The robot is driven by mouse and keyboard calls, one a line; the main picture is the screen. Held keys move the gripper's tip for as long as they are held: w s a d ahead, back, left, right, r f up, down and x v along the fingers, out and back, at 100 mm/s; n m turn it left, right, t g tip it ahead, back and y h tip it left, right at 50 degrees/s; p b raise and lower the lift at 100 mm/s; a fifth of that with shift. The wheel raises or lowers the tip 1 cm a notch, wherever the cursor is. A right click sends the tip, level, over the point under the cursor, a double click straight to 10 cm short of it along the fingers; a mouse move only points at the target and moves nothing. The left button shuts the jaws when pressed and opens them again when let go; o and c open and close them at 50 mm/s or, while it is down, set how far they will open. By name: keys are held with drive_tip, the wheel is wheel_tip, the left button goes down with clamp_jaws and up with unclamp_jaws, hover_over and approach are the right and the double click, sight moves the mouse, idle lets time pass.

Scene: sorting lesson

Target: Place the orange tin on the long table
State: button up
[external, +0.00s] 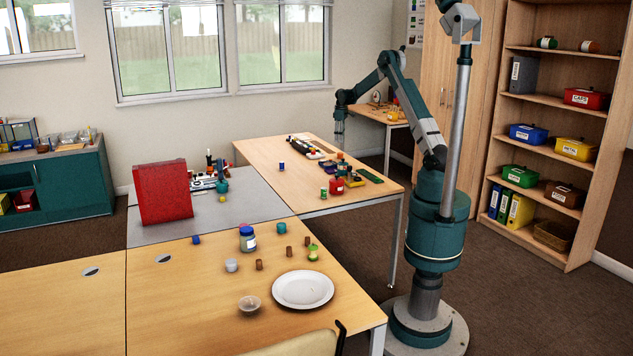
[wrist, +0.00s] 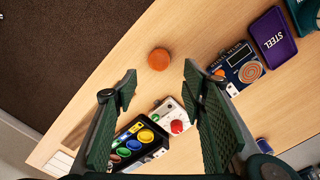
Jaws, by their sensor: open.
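The orange tin (wrist: 159,59) shows in the wrist view as a round orange shape on a wooden tabletop (wrist: 210,25). My gripper (wrist: 158,82) is open and empty. The tin shows in the gap between its fingertips and a little beyond them, apart from both. In the external view my gripper (external: 339,125) hangs pointing down beside the small back table (external: 389,120). I cannot pick out the tin in that view.
Around the tin lie a black tray of coloured discs (wrist: 113,158), a scale-like device (wrist: 239,66) and a purple STEEL tray (wrist: 271,38). The long table carries a red container (external: 336,186) and several small items. A shelf (external: 550,103) stands at the right.

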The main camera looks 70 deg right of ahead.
drive_tip(key=shift+a+r, duration=0.1)
drive_tip(key=w+a+r+t, duration=0.1)
drive_tip(key=a+r, duration=0.6)
drive_tip(key=a, duration=0.3)
drive_tip(key=w+a+r+h, duration=0.1)
drive_tip(key=a+r, duration=0.5)
drive_tip(key=a, duration=0.4)
drive_tip(key=w+a+r+t, duration=0.1)
drive_tip(key=a+r, duration=0.6)
drive_tip(key=a, duration=0.3)
drive_tip(key=s+a+r+t, duration=0.1)
drive_tip(key=s+a+r, duration=0.15)
drive_tip(key=a, duration=0.45)
drive_tip(key=s+a+r, duration=0.2)
drive_tip(key=s+a, duration=0.1)
drive_tip(key=a, duration=0.4)
drive_tip(key=s+a+r+t, duration=0.1)
drive_tip(key=s+a+r, duration=0.15)
drive_tip(key=a, duration=0.45)
drive_tip(key=s+a+f+t, duration=0.1)
drive_tip(key=s+a+f, duration=0.2)
drive_tip(key=s+a, duration=0.8)
drive_tip(key=s+a+f+t+y, duration=0.1)
drive_tip(key=s+a+f+t, duration=0.1)
drive_tip(key=s+a, duration=1)
drive_tip(key=shift+s+f, duration=0.15)
drive_tip(key=shift+f, duration=0.55)
